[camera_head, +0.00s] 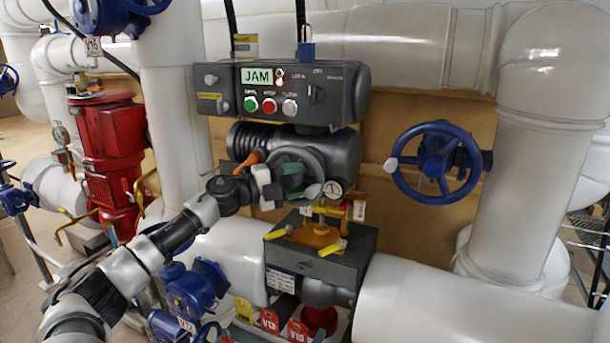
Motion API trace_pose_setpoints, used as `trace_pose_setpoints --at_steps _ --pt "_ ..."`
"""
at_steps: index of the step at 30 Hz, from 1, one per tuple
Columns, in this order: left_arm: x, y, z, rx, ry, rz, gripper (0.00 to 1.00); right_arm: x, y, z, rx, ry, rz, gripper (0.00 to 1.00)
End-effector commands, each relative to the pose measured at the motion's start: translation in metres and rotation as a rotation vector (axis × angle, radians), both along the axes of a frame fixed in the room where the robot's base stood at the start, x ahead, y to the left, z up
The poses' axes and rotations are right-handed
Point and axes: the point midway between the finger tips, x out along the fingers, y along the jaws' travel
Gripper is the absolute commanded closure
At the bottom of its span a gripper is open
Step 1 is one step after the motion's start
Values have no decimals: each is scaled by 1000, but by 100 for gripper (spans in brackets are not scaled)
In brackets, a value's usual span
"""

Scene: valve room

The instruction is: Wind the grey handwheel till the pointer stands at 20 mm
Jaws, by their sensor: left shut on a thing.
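The grey handwheel (316,160) is on the front of the dark actuator, below its control box, and is partly hidden by my gripper. My left gripper (277,184) reaches in from the lower left and is shut at the wheel's lower left side, on its rim or grip; I cannot tell which. The yellow pointer parts (328,209) are on the stem below the wheel, above a grey block (320,262). The scale reading is too small to make out. My right gripper is not in view.
The control box display (257,76) reads JAM, above green, red and grey buttons. An orange lever (250,161) is close beside my gripper. A round gauge (333,189) is just right of it. A blue handwheel (436,163) is farther right. White pipes surround the valve.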

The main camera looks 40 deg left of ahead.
Motion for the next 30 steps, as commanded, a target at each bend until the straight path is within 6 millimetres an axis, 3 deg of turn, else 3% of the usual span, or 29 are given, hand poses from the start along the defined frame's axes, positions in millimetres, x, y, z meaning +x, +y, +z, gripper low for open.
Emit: trace_pose_setpoints --at_steps 10,16,29,30 --pt "0 2 0 177 44 -7 94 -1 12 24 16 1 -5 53" --pt "0 2 -2 214 52 -7 94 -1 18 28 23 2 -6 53" --pt "0 2 -3 223 54 -5 94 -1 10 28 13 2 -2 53" --pt "0 2 -3 223 54 -5 48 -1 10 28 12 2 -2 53"
